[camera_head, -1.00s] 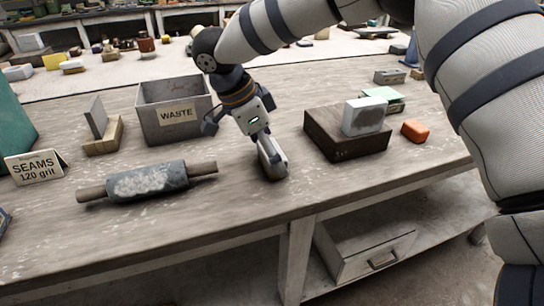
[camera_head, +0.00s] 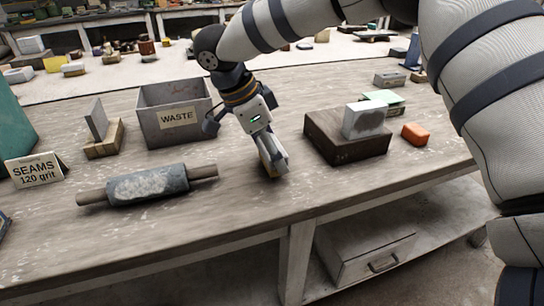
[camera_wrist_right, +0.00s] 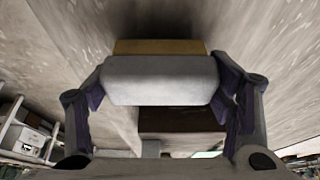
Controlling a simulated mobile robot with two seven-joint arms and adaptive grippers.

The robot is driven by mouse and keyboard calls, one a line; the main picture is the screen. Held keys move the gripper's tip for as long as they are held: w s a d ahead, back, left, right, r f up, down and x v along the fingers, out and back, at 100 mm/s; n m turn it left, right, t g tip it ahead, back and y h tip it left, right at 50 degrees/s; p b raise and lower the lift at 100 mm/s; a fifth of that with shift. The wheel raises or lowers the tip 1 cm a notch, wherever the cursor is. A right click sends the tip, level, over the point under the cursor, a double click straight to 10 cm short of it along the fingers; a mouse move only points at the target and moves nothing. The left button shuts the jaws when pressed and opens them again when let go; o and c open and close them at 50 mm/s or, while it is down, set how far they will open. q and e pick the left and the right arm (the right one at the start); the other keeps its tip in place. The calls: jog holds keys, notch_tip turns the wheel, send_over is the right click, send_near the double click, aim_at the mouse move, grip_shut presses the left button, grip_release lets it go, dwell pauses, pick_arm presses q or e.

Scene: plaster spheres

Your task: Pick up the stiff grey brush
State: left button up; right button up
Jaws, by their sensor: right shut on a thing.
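The grey brush (camera_head: 279,159) is a grey block with a tan layer along one side. My right gripper (camera_head: 270,150) reaches down over the bench and is shut on it. In the right wrist view, the brush (camera_wrist_right: 160,80) spans the space between the two fingers, with the tan layer at its far side. It is tilted and close over the bench top; I cannot tell whether its lower edge touches. My left gripper is not in view.
A grey waste bin (camera_head: 150,132) stands left of my gripper, and a roller (camera_head: 147,185) lies in front of it. A dark wooden block (camera_head: 345,148) bearing a pale block (camera_head: 363,118) is to the right, beside an orange block (camera_head: 415,133). The bench front (camera_head: 300,205) is bare.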

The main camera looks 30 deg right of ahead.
jog(key=s+a+r, duration=0.1)
jog(key=r, duration=0.1)
jog(key=s+a+r+p, duration=0.1)
jog(key=r, duration=0.2)
jog(key=s+a+r, duration=0.1)
jog(key=r, duration=0.1)
jog(key=shift+s+r, duration=0.4)
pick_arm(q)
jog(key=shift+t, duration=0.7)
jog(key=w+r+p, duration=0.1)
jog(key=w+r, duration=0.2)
pick_arm(e)
jog(key=s+a+r, duration=0.3)
jog(key=s+a, duration=0.2)
jog(key=s, duration=0.2)
jog(key=shift+s+a+r, duration=0.15)
jog(key=shift+a+r, duration=0.05)
jog(key=shift+a, duration=0.1)
